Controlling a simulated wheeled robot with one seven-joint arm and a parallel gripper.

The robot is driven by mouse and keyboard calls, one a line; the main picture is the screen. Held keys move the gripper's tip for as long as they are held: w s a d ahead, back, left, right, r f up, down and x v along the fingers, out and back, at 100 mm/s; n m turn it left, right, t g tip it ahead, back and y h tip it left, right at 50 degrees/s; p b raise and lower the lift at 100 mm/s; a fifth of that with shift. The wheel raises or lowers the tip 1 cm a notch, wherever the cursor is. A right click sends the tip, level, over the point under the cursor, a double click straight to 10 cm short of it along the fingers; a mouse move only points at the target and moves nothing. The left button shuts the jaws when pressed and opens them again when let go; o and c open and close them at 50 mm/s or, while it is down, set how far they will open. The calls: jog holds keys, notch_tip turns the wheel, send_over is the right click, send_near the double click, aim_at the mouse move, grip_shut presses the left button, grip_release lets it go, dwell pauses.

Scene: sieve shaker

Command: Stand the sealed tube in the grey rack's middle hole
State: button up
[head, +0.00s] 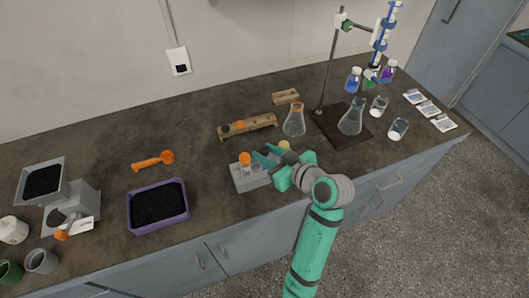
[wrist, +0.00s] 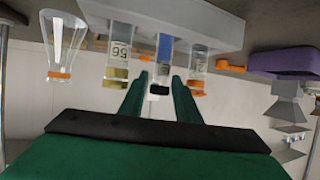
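The grey rack (head: 250,180) stands near the counter's front edge; in the wrist view its block (wrist: 215,20) is at the top, tubes pointing down. The sealed tube (wrist: 164,48), blue with a black cap, is in line with the middle hole, between an orange-capped tube (wrist: 197,70) and a yellow-capped tube (wrist: 118,55). My gripper (head: 260,151) is over the rack; its fingers (wrist: 160,78) lie on both sides of the tube's capped end. Whether they press on it is not clear. The tube's lower end is hidden, so its depth in the hole cannot be told.
A wooden rack (head: 250,126) with orange-topped items is behind. A flask (head: 294,121) and a stand with a burette (head: 335,60) are behind to the right. A purple tray of black grains (head: 158,206) and an orange scoop (head: 153,161) are left. Bare counter lies between.

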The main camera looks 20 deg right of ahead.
jog(key=v, duration=1.1)
